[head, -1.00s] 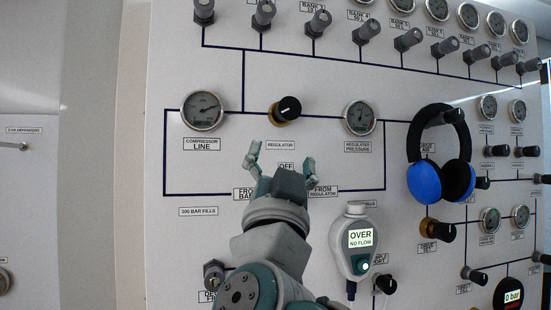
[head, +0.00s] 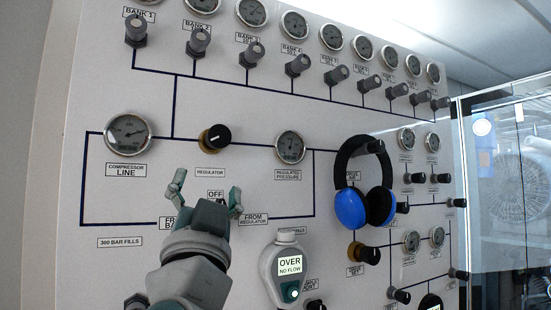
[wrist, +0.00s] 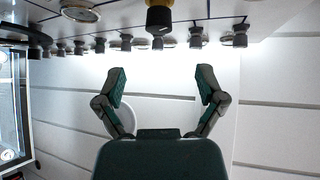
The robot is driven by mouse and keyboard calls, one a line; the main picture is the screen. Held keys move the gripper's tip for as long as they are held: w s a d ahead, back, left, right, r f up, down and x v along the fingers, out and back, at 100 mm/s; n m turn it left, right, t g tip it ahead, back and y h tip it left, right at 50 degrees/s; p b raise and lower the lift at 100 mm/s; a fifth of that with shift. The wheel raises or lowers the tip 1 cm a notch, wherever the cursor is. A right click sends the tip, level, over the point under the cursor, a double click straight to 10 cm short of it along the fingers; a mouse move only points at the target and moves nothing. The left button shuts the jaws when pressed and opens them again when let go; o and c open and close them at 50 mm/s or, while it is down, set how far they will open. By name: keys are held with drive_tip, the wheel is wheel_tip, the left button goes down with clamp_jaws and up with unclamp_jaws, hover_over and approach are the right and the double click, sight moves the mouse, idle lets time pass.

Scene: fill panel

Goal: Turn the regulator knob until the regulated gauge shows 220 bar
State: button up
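The regulator knob (head: 214,138) is black with a brass base and sits on the panel above its label, in the upper middle of the head view. In the wrist view the brass-and-black knob (wrist: 159,18) shows at the top edge, centred beyond the fingers. The regulated pressure gauge (head: 290,147) is to the right of the knob; its dial is too small to read. My gripper (head: 207,190) is open and empty, below the knob and apart from it. Its spread fingers show in the wrist view (wrist: 161,90).
Blue-and-black headphones (head: 350,207) hang on the panel right of the gauge. A white handheld meter (head: 287,265) reading "OVER NO FLOW" is mounted below the gauge. A row of bank valves (head: 298,65) runs above. The compressor line gauge (head: 129,132) is left of the knob.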

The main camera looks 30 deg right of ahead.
sight(217, 144)
drive_tip(key=w+d+r+y, duration=0.1)
drive_tip(key=w+r, duration=0.1)
drive_tip(key=w, duration=0.1)
drive_tip(key=w+d+r+n+t+y, duration=0.1)
drive_tip(key=w+r, duration=0.2)
drive_tip(key=w+d+r+y, duration=0.1)
drive_tip(key=w+r, duration=0.2)
drive_tip(key=shift+d+n+y, duration=0.1)
drive_tip(key=shift+n+y, duration=0.3)
drive_tip(key=shift+s, duration=0.1)
drive_tip(key=c, duration=1.2)
